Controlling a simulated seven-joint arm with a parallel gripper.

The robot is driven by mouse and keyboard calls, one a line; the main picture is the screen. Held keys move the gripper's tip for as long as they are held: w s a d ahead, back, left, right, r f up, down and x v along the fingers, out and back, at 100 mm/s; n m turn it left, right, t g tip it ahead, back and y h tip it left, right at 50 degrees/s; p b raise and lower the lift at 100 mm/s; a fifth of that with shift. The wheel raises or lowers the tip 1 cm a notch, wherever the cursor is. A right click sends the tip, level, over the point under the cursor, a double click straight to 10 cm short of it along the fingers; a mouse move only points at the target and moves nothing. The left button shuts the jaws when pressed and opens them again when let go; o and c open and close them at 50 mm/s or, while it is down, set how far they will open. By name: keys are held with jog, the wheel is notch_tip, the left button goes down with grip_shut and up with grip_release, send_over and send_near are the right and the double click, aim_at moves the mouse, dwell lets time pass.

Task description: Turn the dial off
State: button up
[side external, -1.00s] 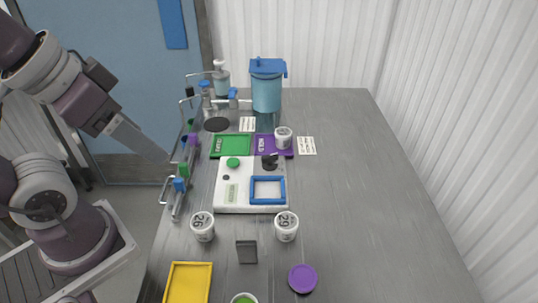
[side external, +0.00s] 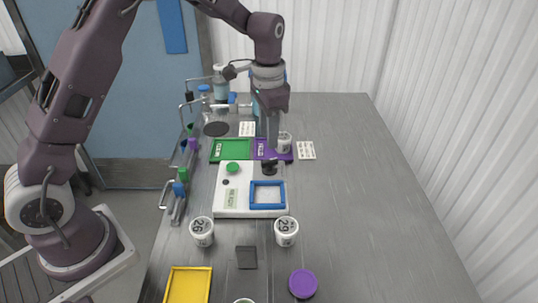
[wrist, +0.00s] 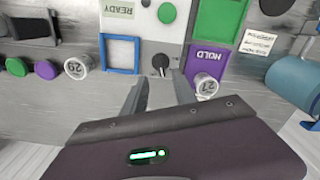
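The white panel (side external: 230,208) carries a black dial (side external: 269,168), a green button (side external: 232,168) and a READY label (side external: 231,198). The dial (wrist: 160,60) also shows in the wrist view, straight ahead of the fingertips, with a dark pointer or lever on it. My gripper (side external: 269,143) hangs fingers-down just behind the dial in the side view. In the wrist view my gripper (wrist: 160,80) is open and empty, with a clear gap between the two fingers. I cannot tell how high the fingertips are above the dial, and they look apart from it.
A blue frame (side external: 268,204) sits on the panel before the dial. A purple HOLD mat (side external: 259,147) with a white cup (side external: 285,143) lies close by my gripper, beside a green mat (side external: 229,149). Two numbered cups (side external: 202,231) (side external: 286,231) stand in front. The right side is clear.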

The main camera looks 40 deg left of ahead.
aim_at(269, 160)
notch_tip(269, 160, down, 8)
jog(key=shift+w+r, duration=0.1)
jog(key=shift+r, duration=0.15)
grip_shut()
